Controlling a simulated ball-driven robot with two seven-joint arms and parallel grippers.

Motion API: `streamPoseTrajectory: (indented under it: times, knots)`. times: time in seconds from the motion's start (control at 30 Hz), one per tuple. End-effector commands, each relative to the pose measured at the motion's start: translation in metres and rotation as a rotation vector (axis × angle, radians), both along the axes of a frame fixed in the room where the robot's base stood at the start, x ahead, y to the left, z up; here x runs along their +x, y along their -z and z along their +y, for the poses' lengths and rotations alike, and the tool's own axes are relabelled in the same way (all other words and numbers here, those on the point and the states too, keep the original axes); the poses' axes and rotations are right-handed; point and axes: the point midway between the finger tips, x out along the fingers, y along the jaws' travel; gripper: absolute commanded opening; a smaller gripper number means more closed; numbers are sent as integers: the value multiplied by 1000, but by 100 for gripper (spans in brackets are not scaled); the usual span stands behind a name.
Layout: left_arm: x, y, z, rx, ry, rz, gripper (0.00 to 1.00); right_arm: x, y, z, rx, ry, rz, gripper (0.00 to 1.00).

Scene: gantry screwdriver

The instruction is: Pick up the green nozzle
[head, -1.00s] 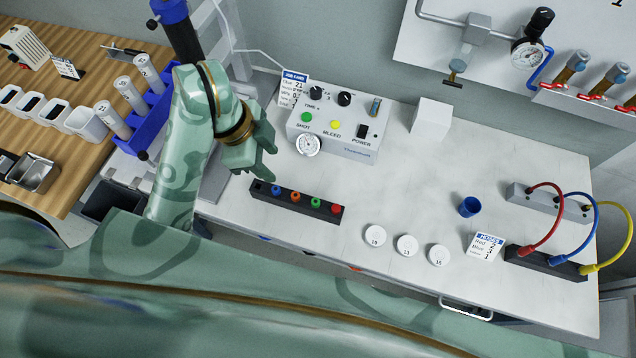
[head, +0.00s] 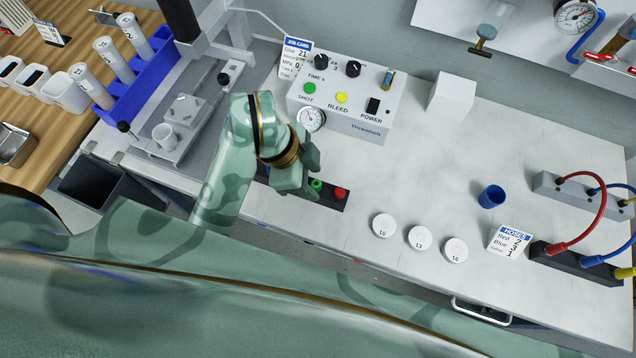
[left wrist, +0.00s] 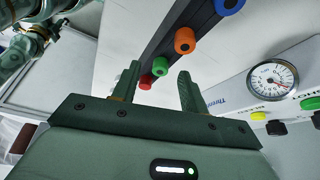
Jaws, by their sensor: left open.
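The green nozzle (head: 316,184) sits in a dark rack (head: 326,199) on the white bench, between the red nozzle (head: 341,194) and the rest of the row. My left gripper (head: 310,177) is open at the rack, beside the green nozzle. In the left wrist view the green nozzle (left wrist: 160,66) appears between the two open fingertips (left wrist: 158,70), with the red nozzle (left wrist: 146,81) close by. The orange nozzle (left wrist: 184,40) and blue nozzle (left wrist: 228,5) show farther along the rack; my gripper hides them in the head view. I cannot tell whether a finger touches the green nozzle.
A control box (head: 345,108) with gauge and buttons stands behind the rack. Three white numbered caps (head: 420,238) and a blue cup (head: 491,196) lie to the right. A white block (head: 452,100) stands at the back. The bench middle is clear.

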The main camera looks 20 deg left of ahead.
Motion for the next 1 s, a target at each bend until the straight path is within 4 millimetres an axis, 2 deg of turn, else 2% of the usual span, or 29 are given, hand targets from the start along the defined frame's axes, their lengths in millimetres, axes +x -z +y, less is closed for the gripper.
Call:
streamPoseTrajectory:
  times: [0.07,0.27,0.3,0.43,0.47,0.83,1.0]
  knots:
    - [1,8,-3,-1,-1,1,44,-2,5,1,1,0,4,42]
    - [1,7,-3,0,-1,-2,44,-1,3,1,1,1,3,42]
    - [1,6,-3,0,-1,-2,41,-1,3,1,1,1,3,42]
    - [1,6,-3,0,-1,-2,5,-1,3,1,1,1,3,42]
    - [1,6,-3,0,-1,-2,0,-1,3,1,1,1,3,42]
    - [1,3,-3,0,-1,-2,0,0,2,1,1,2,1,42]
    - [2,-27,-3,-1,-1,-8,0,6,-15,1,1,2,-12,42]
